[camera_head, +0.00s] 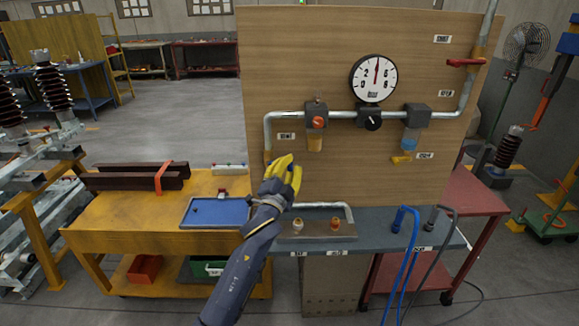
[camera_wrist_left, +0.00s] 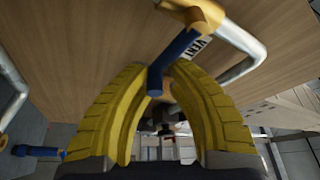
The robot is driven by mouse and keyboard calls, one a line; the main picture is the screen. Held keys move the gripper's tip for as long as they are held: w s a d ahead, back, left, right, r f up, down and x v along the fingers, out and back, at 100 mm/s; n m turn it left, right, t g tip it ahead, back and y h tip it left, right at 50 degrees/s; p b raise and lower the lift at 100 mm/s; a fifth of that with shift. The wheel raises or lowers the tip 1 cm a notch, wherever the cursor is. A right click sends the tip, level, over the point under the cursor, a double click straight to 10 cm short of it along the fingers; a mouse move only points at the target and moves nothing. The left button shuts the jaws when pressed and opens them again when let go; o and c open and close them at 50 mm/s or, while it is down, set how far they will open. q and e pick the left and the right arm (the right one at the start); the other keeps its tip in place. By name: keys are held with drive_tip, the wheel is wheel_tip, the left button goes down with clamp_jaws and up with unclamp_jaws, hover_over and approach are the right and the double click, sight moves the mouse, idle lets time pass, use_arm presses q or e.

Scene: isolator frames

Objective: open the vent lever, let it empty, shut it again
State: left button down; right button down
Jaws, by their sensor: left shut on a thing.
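The vent lever (camera_wrist_left: 174,62) is a blue handle on a brass valve body (camera_wrist_left: 196,12), next to a VENT label (camera_wrist_left: 196,46) in the left wrist view. My left gripper (camera_wrist_left: 164,72) has its yellow fingers closed on either side of the lever. In the head view my left gripper (camera_head: 291,165) is at the board's lower left, where it hides the lever. A bit of the brass valve (camera_head: 267,156) shows beside it, below the grey pipe. The pressure gauge (camera_head: 373,78) has its needle pointing about straight up. My right gripper is not in view.
A red lever (camera_head: 465,62) is at the board's upper right. A red-knobbed unit (camera_head: 316,117), a black knob (camera_head: 372,119) and a filter bowl (camera_head: 411,138) sit along the pipe. Below are a blue tray (camera_head: 205,213), a grey shelf with fittings (camera_head: 317,230) and blue hoses (camera_head: 399,240).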

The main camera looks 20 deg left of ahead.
use_arm(q)
drive_tip(key=shift+f, duration=0.2)
idle(0.4)
drive_tip(key=s+a+f+m+g+y, duration=0.1)
drive_tip(key=a+f+m+g, duration=0.5)
drive_tip(key=m, duration=1)
drive_tip(key=shift+s+a+f+y, duration=0.15)
drive_tip(key=shift+s+a+y, duration=0.05)
drive_tip(key=shift+s+y, duration=0.25)
drive_tip(key=shift+a, duration=0.15)
idle(0.4)
drive_tip(key=c, duration=1.4)
unclamp_jaws()
drive_tip(key=shift+a+r, duration=0.15)
drive_tip(key=shift+r, duration=0.1)
drive_tip(key=shift+o, duration=0.2)
drive_tip(key=shift+d, duration=0.3)
